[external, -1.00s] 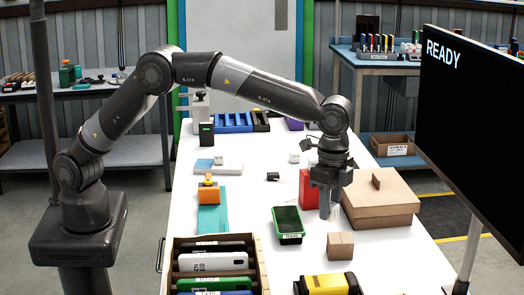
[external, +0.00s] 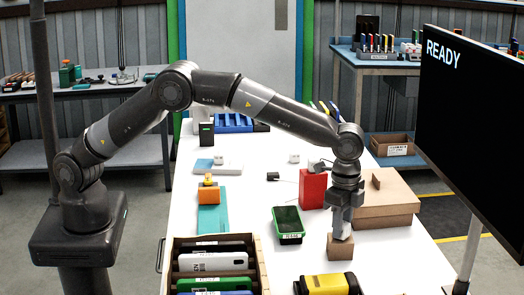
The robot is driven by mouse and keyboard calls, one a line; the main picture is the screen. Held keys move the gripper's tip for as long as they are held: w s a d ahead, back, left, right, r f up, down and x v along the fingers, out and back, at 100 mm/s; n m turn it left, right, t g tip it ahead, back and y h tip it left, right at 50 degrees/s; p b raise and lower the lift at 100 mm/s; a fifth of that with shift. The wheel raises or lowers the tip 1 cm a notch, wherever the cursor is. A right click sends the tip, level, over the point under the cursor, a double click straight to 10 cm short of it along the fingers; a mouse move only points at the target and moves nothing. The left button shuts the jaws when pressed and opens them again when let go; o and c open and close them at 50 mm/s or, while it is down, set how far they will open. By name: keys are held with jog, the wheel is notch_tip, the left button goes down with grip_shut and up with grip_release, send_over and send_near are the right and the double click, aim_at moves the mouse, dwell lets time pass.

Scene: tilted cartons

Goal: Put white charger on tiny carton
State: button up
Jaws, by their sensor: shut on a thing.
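The tiny carton (external: 341,249) is a small brown box near the right front of the white table. My gripper (external: 342,232) points down with its fingertips at the carton's top. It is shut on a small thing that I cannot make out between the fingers. The fingers hide part of the carton's top, so I cannot tell whether they or the held thing touch it. A small white block (external: 294,158) that looks like a charger stands farther back on the table.
A larger brown carton (external: 388,205) stands behind and right of my gripper, a red box (external: 312,190) behind and left. A yellow-black object (external: 328,284) and a crate (external: 262,262) of cases are in front. A monitor (external: 470,130) is right.

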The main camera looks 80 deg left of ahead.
jog(key=shift+f, duration=0.15)
jog(key=o, duration=1)
notch_tip(320, 180, up, 12)
jog(key=s+a+r+n+t, duration=0.1)
jog(key=s+a+r+n, duration=0.1)
jog(key=s+a+r, duration=0.65)
jog(key=s+a+r+n+t, duration=0.25)
jog(key=s+a+r, duration=0.35)
jog(key=s+a, duration=0.4)
jog(key=s+a+f+n, duration=0.1)
jog(key=s+a+f, duration=0.1)
jog(key=s, duration=0.6)
jog(key=s+a+f+n+t, duration=0.1)
jog(key=s+a+f+n, duration=0.1)
jog(key=s, duration=0.7)
jog(key=s+a+f+n+t, duration=0.1)
jog(key=s+a+f, duration=0.2)
jog(key=s, duration=0.5)
jog(key=shift+s+a+f+n, duration=0.25)
jog(key=shift+f, duration=0.3)
